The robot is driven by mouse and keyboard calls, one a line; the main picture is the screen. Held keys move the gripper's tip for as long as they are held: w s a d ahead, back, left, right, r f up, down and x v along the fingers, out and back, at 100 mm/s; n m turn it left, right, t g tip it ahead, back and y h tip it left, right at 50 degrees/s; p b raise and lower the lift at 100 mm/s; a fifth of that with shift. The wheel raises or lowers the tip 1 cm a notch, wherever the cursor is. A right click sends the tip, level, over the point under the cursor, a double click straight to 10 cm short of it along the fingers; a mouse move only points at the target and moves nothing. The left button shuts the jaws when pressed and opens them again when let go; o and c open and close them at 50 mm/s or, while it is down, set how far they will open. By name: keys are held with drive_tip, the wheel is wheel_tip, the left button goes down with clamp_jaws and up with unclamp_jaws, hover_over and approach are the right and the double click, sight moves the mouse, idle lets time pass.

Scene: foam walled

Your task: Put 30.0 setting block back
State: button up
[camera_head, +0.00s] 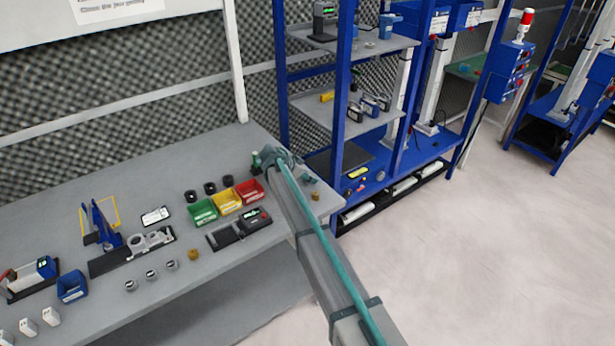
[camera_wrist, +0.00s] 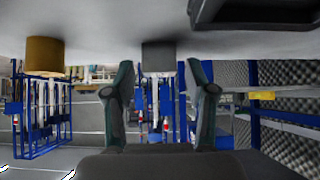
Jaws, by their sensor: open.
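No label reading 30.0 is legible, so I cannot tell which piece is the 30.0 setting block. In the wrist view, which looks upside down, a small grey block (camera_wrist: 158,56) stands on the bench, framed between the fingertips of my gripper (camera_wrist: 160,78). The fingers are apart, and the block appears beyond them, not held. A brass-coloured cylinder (camera_wrist: 45,56) stands to the left of it. In the head view my gripper (camera_head: 282,158) is low over the bench's right end, partly hidden by my arm. A small brass piece (camera_head: 315,196) lies just right of my arm.
Green (camera_head: 202,211), yellow (camera_head: 228,201) and red (camera_head: 250,191) bins stand left of my arm. A dark device (camera_head: 254,219) sits in front of them. Several small cylinders and fixtures occupy the bench (camera_head: 235,280). A blue shelf rack (camera_head: 340,110) stands close behind the right end.

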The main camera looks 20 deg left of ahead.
drive_tip(key=shift+r, duration=0.1)
drive_tip(key=shift+r+p, duration=0.2)
drive_tip(key=shift+p, duration=0.1)
drive_tip(key=b+v, duration=0.3)
drive_tip(key=v, duration=0.8)
drive_tip(key=shift+s+r+b, duration=0.25)
drive_tip(key=shift+s+b, duration=0.05)
drive_tip(key=shift+a, duration=0.15)
